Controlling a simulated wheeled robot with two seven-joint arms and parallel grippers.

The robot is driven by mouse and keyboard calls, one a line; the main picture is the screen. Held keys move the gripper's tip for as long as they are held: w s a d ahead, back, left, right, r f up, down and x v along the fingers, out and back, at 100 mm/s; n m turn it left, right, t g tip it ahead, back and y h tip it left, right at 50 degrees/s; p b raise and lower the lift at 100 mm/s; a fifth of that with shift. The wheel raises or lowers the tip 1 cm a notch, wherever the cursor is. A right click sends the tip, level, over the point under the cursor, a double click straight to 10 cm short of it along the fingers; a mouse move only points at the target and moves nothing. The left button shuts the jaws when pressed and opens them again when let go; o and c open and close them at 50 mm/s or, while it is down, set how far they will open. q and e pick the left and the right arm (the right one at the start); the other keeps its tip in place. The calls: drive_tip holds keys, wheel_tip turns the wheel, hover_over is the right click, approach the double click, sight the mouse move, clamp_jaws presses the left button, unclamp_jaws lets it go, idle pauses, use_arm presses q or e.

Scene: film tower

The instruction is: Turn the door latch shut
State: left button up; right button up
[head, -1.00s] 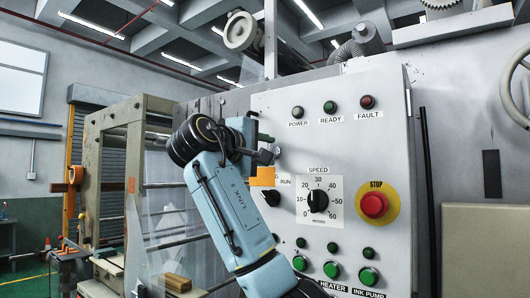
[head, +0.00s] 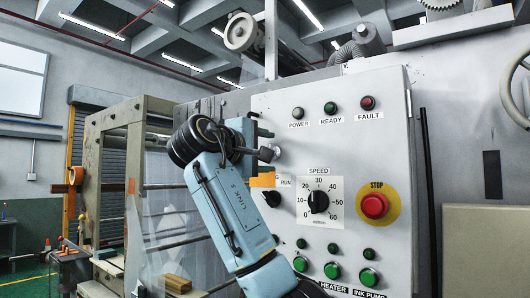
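The grey control panel door (head: 340,140) fills the middle of the head view. A small dark, knob-ended piece (head: 267,153) stands out at its left side, level with the area above the RUN label; it looks like the latch handle. My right arm rises from the bottom, leaning left, and its wrist bends toward this piece. My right gripper (head: 254,151) is right at it, seen side-on. The wrist and gripper body hide part of the latch area, so contact and finger gap cannot be made out. My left gripper is not in view.
The door carries lamps, a SPEED dial (head: 318,202), a red STOP button (head: 374,206) and green buttons (head: 332,271) close to my arm. A machine frame (head: 136,190) with rollers and clear film stands at left. A handwheel (head: 518,88) is at far right.

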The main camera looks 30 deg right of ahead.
drive_tip(key=b+v, duration=0.3)
drive_tip(key=v, duration=1)
drive_tip(key=shift+a+b, duration=0.2)
drive_tip(key=shift+b, duration=0.15)
drive_tip(key=shift+s, duration=0.15)
